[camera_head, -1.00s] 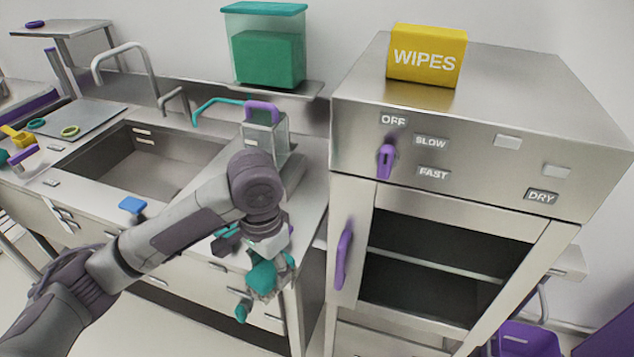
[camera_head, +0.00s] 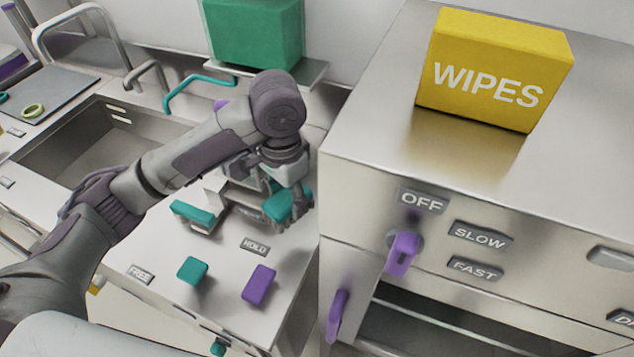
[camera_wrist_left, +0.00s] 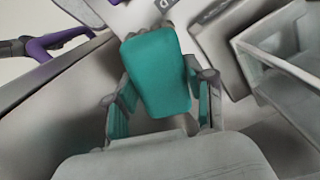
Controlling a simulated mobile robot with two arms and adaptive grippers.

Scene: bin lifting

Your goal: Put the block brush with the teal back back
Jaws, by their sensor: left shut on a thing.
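The block brush has a teal back (camera_head: 290,203) and shows between the fingers of my left gripper (camera_head: 287,212). The gripper is shut on it, over or at the right part of the counter beside the dryer cabinet. In the left wrist view the teal back (camera_wrist_left: 160,70) faces the camera, between two teal-padded fingers (camera_wrist_left: 160,112), with small grey tufts at its far end. The brush's underside is hidden, so I cannot tell whether it touches the counter. My right gripper is not in view.
A teal-topped grey item (camera_head: 195,213) stands left of the gripper. The counter has a teal knob (camera_head: 192,270) and a purple lever (camera_head: 258,285) near its front. The steel cabinet (camera_head: 370,140) rises close on the right. A clear container (camera_wrist_left: 285,65) is close by in the wrist view.

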